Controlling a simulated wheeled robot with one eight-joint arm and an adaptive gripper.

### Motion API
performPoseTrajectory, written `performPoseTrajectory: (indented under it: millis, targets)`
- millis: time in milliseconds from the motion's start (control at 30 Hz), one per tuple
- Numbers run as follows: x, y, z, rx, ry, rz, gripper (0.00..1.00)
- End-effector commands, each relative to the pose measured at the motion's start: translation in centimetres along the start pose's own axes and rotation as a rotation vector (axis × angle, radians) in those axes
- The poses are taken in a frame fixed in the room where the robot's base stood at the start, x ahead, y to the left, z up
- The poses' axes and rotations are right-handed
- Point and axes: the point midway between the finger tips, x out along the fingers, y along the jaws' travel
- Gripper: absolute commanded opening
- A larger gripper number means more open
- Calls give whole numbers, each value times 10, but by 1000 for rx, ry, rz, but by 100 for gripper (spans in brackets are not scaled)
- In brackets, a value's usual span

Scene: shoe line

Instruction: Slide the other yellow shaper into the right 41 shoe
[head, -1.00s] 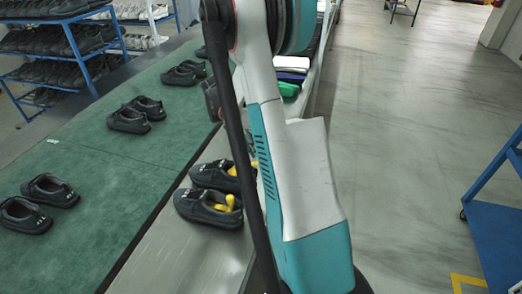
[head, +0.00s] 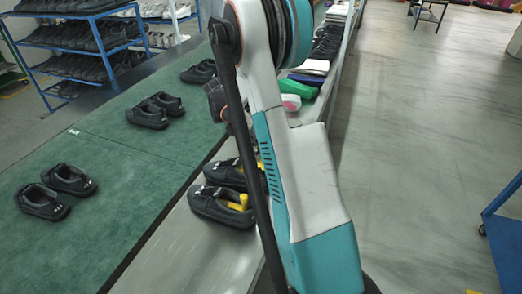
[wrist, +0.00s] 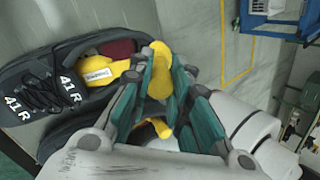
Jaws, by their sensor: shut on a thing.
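In the wrist view, a black right shoe (wrist: 45,80) marked "41 R" lies with its toe to the left. A yellow shaper (wrist: 92,76) with a white label sits in its opening, and its rounded yellow end shows at the heel. My gripper (wrist: 168,92) has its teal fingers closed on this shaper near the heel. A second black shoe (wrist: 92,128) lies beside it, mostly hidden by my gripper, with more yellow showing near its heel. In the head view, the near shoe (head: 218,209) and far shoe (head: 222,174) both show yellow inside; my arm hides my gripper.
The shoe pair lies on a grey ledge (head: 185,245) beside a green mat (head: 110,185). Other black shoe pairs (head: 68,180) stand on the mat. Coloured items (head: 298,88) lie farther along the ledge.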

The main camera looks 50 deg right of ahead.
Motion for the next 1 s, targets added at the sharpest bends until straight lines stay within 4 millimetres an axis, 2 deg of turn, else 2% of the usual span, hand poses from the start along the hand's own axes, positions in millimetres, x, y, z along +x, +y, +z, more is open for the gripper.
performPoseTrajectory:
  millis: [300, 1000]
  targets:
    - [7, 17, -8, 1, 24, 49, 0]
    - [51, 24, -12, 1, 150, 301, 0]
